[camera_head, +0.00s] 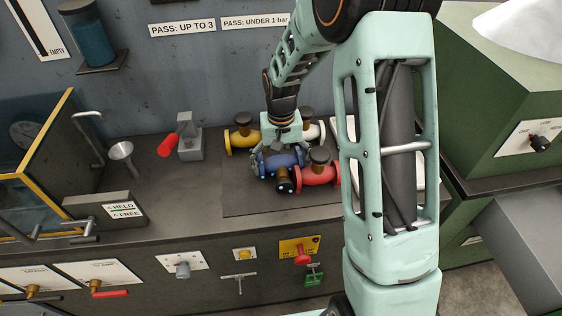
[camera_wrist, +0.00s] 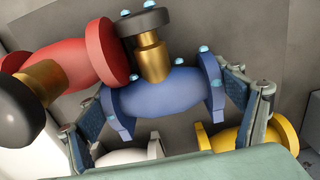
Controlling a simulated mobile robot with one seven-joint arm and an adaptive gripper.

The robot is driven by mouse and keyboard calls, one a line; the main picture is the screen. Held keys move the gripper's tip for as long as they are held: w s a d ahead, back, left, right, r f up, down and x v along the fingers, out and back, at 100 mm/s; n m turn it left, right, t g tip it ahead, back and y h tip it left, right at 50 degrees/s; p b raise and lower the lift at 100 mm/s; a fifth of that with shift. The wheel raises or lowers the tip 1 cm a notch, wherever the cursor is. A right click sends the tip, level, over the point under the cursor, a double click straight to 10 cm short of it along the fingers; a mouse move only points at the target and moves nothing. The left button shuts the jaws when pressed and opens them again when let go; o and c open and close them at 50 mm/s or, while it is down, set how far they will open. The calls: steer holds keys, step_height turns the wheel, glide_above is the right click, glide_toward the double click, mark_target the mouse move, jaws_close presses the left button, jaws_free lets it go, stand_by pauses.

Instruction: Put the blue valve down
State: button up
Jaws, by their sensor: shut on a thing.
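The blue valve (camera_head: 280,160) is between the jaws of my gripper (camera_head: 279,152) above the dark mat on the bench. The fingers close on its two flanged ends. Its brass neck and dark cap point toward the front of the bench, not upward. In the wrist view the blue valve (camera_wrist: 160,95) spans the fingers of my gripper (camera_wrist: 163,102), and light blue studs dot its flanges and cap. The valve's underside is hidden, so I cannot tell whether it touches the mat.
A red valve (camera_head: 318,174) is close at the right of the blue one. A yellow valve (camera_head: 243,136) and a white valve (camera_head: 313,131) stand behind. The mat (camera_head: 245,200) is bare at the front left. A grey fixture with a red handle (camera_head: 167,146) stands to the left.

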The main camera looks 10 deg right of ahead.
steer(key=shift+w, duration=0.1)
steer(key=shift+f, duration=0.1)
steer(key=o, duration=2)
